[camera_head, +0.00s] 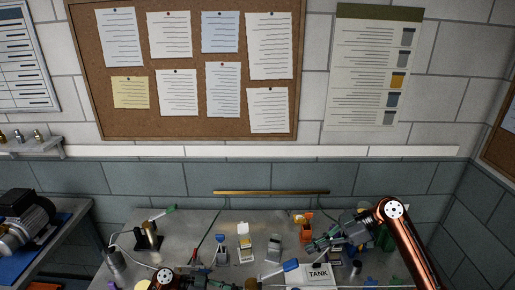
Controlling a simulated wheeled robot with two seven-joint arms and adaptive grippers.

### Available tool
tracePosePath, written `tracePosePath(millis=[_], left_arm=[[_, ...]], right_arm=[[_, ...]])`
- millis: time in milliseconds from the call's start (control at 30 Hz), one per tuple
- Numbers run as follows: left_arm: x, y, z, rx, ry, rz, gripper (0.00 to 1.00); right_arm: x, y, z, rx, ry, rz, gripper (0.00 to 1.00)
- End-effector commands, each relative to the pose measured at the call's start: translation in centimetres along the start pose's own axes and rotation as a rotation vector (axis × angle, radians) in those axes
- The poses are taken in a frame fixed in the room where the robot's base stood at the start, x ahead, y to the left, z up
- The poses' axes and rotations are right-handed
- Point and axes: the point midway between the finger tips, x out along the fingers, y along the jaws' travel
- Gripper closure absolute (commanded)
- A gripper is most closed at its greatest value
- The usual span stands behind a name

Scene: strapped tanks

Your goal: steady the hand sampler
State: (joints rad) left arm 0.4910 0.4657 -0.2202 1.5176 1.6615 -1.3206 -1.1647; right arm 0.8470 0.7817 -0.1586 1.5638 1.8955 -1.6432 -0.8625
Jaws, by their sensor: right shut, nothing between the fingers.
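I cannot tell for sure which of the small items on the grey bench (190,226) is the hand sampler. My right gripper (314,245) reaches in from the right over the bench. It is shut and empty, beside an orange item (304,226) and above a white plate marked TANK (318,272). A blue-ended tool (290,265) lies just left of the plate. My left arm shows at the bottom edge, left of the middle; its gripper (240,286) is partly cut off, and its fingers are too unclear to read.
A white and yellow item (245,245) and a grey holder (274,249) stand mid-bench. A green-tipped tool (170,209) and a metal cylinder (115,260) are at the left. A motor (25,220) sits on a side table. A wall with a corkboard (190,132) stands behind.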

Motion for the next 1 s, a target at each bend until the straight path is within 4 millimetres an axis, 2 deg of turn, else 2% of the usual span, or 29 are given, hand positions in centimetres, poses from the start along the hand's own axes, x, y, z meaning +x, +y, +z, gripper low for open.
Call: tracePosePath(millis=[433, 467, 700, 767, 1000], left_arm=[[0.01, -0.03, -0.15, 0.001, 0.002, 0.000, 1.00], [0.01, -0.04, -0.15, 0.001, 0.002, 0.000, 0.81], [0.00, -0.02, -0.10, 0.001, 0.001, 0.000, 0.65], [0.00, -0.02, -0.08, 0.001, 0.001, 0.000, 0.62], [-0.04, -0.02, -0.04, 0.000, 0.001, 0.000, 0.62]], right_arm=[[0.04, 0.01, 0.01, 0.000, 0.000, 0.000, 1.00], [0.05, 0.01, 0.01, 0.000, 0.000, 0.000, 1.00], [0.05, 0.01, 0.01, 0.000, 0.000, 0.000, 1.00], [0.05, 0.01, 0.01, 0.001, 0.000, 0.000, 1.00], [0.05, 0.01, 0.01, 0.001, 0.000, 0.000, 1.00]])
